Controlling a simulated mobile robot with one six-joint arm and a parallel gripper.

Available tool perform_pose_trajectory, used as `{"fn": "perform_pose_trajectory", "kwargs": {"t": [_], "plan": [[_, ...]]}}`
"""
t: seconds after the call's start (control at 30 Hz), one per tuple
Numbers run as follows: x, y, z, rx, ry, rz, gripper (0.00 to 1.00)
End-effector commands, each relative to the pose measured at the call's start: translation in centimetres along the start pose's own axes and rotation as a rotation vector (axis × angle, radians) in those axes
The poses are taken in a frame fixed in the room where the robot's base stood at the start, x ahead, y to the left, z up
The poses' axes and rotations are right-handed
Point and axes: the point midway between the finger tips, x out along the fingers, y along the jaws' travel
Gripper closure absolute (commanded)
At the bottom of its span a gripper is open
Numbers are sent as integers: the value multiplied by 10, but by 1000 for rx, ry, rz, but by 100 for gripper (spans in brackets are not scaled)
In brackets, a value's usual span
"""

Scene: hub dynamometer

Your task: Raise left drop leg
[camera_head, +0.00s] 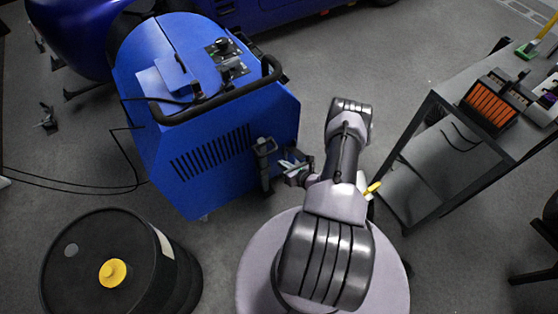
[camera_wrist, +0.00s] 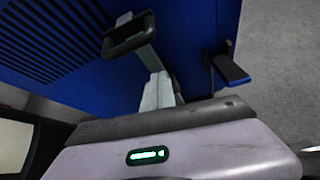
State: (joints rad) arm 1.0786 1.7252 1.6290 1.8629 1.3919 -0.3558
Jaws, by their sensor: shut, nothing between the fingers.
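The blue hub dynamometer (camera_head: 215,150) stands upper left of centre in the head view; its vented blue side (camera_wrist: 60,40) fills the upper left of the wrist view. A dark leg-like part, which I take for the left drop leg (camera_head: 264,152), stands at its lower right side. It seems to be the black looped piece (camera_wrist: 128,38) in the wrist view. My gripper (camera_head: 294,168) is close beside it on the right; its pale fingers (camera_wrist: 158,90) reach toward the loop, shut and empty. I cannot tell whether they touch it.
A second dark arm with a blue pad (camera_wrist: 232,68) is right of the loop. A black drum (camera_head: 90,265) with a yellow cap stands lower left. A grey metal table (camera_head: 450,150) bearing orange bins is at right. A cable lies left of the dynamometer. Grey floor above my arm is clear.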

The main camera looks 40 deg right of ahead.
Motion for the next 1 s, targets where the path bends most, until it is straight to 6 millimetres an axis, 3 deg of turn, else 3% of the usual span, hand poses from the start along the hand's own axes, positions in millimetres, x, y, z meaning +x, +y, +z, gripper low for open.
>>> {"fn": "perform_pose_trajectory", "kwargs": {"t": [0.1,0.33,1.0], "plan": [[-34,1,8,4,1,-3,100],[-68,1,4,2,2,-1,100],[-74,1,2,0,3,1,100]]}}
